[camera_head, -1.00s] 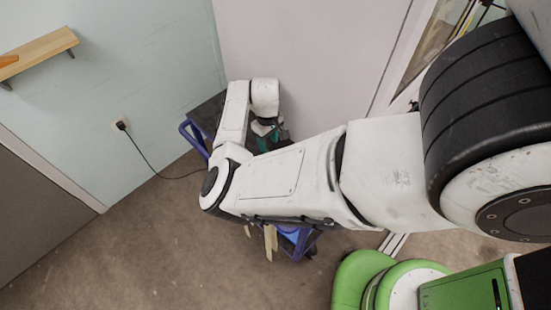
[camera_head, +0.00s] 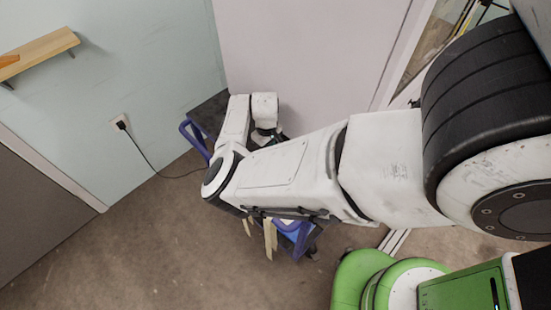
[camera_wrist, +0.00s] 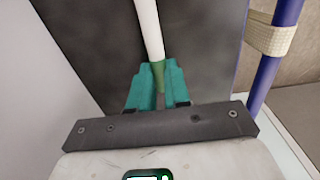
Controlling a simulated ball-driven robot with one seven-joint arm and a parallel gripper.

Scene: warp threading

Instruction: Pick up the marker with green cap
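In the wrist view the marker has a long white body (camera_wrist: 149,30) that runs up out of the top of the picture. Its green cap (camera_wrist: 158,74) is at the lower end. My gripper (camera_wrist: 158,72) has teal fingers, one on each side of the green cap, close against it with no clear gap. The fingers look shut on the cap. In the head view my own arm hides the marker and the fingertips.
A cart with a blue frame (camera_head: 194,135) stands under my arm, against the wall. In the wrist view a dark panel (camera_wrist: 205,45) lies behind the marker, with a blue post wrapped in pale tape (camera_wrist: 272,38) at right. A cable (camera_head: 148,160) runs from a wall socket.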

